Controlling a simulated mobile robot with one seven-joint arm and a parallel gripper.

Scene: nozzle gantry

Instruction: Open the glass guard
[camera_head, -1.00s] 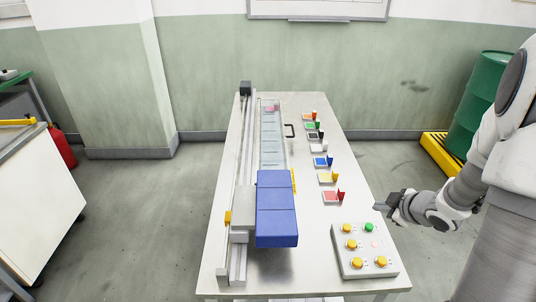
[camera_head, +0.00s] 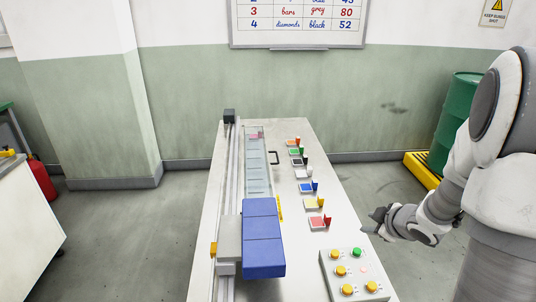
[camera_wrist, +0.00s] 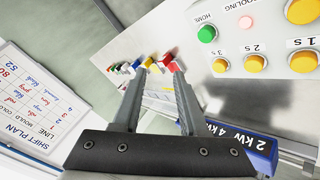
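The glass guard (camera_head: 257,172) is a long clear panel over the lane in the middle of the table, behind the blue block. It appears to lie shut over the lane, with a pinkish thing showing at its far end. A dark handle (camera_head: 274,158) sticks out on its right side. My gripper (camera_head: 374,217) is off the table's right edge, well to the right of and nearer than the handle. In the wrist view my gripper (camera_wrist: 160,72) shows two parted fingers with nothing held between them. The guard cannot be made out in the wrist view.
A blue housing (camera_head: 262,238) stands at the guard's near end, beside a rail (camera_head: 232,180). Several coloured levers (camera_head: 316,187) line the table right of the handle. A button panel (camera_head: 355,272) sits at the near right. A green drum (camera_head: 455,115) stands behind my arm.

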